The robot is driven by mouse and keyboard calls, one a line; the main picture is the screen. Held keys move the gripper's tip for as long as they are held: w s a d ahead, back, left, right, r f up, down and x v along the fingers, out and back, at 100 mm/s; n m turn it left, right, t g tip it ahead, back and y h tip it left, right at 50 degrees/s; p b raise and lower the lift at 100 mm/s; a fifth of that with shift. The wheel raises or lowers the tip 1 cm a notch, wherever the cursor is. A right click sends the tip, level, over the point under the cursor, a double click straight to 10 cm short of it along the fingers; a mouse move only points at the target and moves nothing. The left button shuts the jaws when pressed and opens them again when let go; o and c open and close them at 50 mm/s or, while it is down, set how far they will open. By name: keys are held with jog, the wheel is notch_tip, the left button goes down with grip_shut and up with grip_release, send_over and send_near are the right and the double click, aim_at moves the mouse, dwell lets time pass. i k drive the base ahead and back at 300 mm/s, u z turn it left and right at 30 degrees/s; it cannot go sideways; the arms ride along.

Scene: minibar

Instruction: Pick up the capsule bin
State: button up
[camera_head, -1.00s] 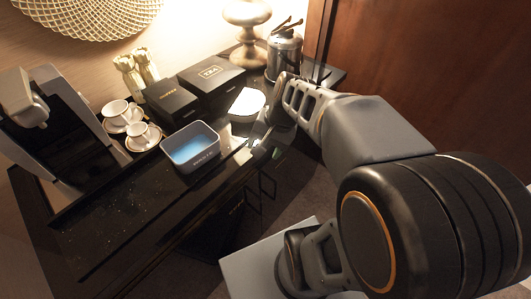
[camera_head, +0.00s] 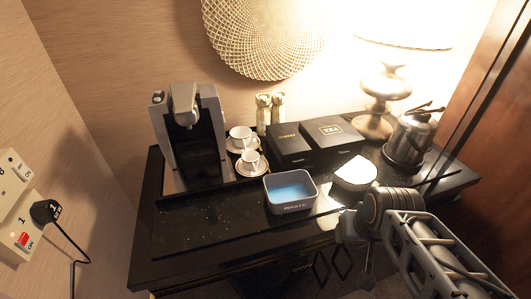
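The capsule bin (camera_head: 290,209) is a small grey open-topped box with rounded corners, a light blue inside and small lettering on its front. It stands upright near the front edge of the black counter, right of the middle of the view. My gripper (camera_head: 347,228) is to the right of the bin, low near the counter's front edge, with an apparent gap between them. Its fingers are small and dark, partly hidden by my own wrist, so I cannot see whether they are open or shut.
A white rounded object (camera_head: 355,172) lies right of the bin. Behind are black coffee (camera_head: 290,148) and tea (camera_head: 332,133) boxes, cups on saucers (camera_head: 252,163), a coffee machine (camera_head: 190,135), a kettle (camera_head: 410,138) and a lamp (camera_head: 383,95). The counter (camera_head: 205,225) left of the bin is clear.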

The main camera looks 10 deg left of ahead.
aim_at(196, 146)
jog(key=u, duration=0.75)
jog(key=k, duration=1.15)
jog(key=u, duration=0.5)
jog(key=i, duration=0.85)
jog(key=u, duration=1.3)
jog(key=i, duration=0.65)
jog(key=u, duration=0.05)
